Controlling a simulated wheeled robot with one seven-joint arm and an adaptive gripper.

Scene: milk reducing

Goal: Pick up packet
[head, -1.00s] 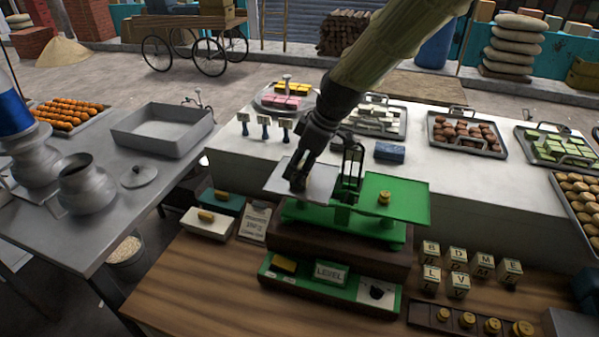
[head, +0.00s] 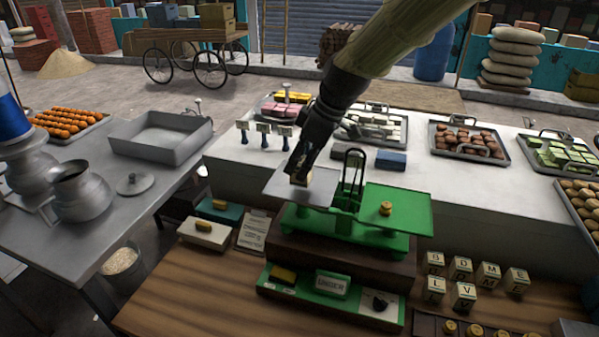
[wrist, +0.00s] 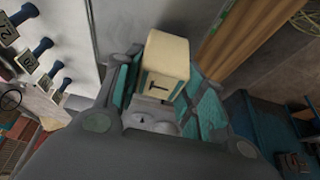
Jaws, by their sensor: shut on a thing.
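My gripper (head: 300,179) is shut on a small cream block (wrist: 166,62) with a dark letter-like mark, which sits between the teal finger pads in the wrist view. In the head view the block (head: 299,181) shows only partly under the fingers, just over the scale's grey left pan (head: 308,195). It looks slightly above the pan, but I cannot tell for sure whether they touch. The green balance scale (head: 345,222) has a brass weight (head: 385,208) on its green right pan (head: 410,216). A blue packet-like block (head: 391,159) lies on the white counter behind.
Several lettered cubes (head: 463,295) stand right of the scale. Trays of sweets (head: 468,143) line the white counter (head: 430,180). A metal table with pots (head: 84,197) is at left. Bare wood (head: 190,300) lies front left.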

